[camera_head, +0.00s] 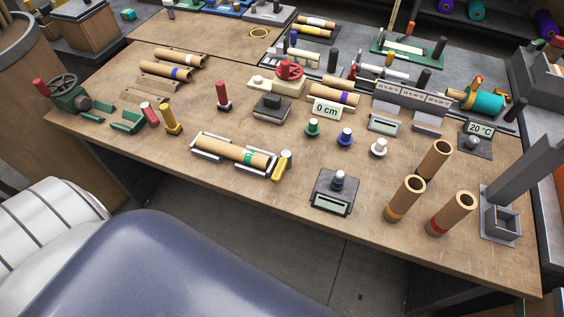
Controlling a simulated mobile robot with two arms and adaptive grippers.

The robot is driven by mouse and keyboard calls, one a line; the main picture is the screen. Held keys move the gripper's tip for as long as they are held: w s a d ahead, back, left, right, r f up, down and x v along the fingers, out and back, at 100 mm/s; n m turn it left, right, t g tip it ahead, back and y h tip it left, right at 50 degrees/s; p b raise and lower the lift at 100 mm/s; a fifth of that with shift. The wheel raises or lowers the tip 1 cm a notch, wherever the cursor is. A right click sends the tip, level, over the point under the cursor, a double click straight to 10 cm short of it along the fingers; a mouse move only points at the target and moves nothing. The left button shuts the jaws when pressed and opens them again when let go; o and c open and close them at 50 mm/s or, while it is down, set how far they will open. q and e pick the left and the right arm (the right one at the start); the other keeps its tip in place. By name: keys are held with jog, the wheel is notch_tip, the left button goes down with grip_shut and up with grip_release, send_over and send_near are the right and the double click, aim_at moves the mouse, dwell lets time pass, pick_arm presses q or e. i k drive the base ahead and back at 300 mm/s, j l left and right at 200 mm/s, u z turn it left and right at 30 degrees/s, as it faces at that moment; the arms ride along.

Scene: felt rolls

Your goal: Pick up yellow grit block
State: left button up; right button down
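No plainly labelled grit block shows, and I cannot tell which yellow piece it is. A yellow piece with a pale top (282,167) stands at the right end of the metal cradle (212,153). A second yellow upright piece (171,118) stands at the left of the table, beside a red-topped peg (149,115). Neither of my grippers is in view.
The cradle holds a cardboard tube with a green band (235,153). Several upright tubes (405,198) and a scale-like device (334,194) stand at the front right. The wooden table (130,75) has bare room at its front left.

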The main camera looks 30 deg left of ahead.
aim_at(172, 128)
jog(key=u, duration=1.8)
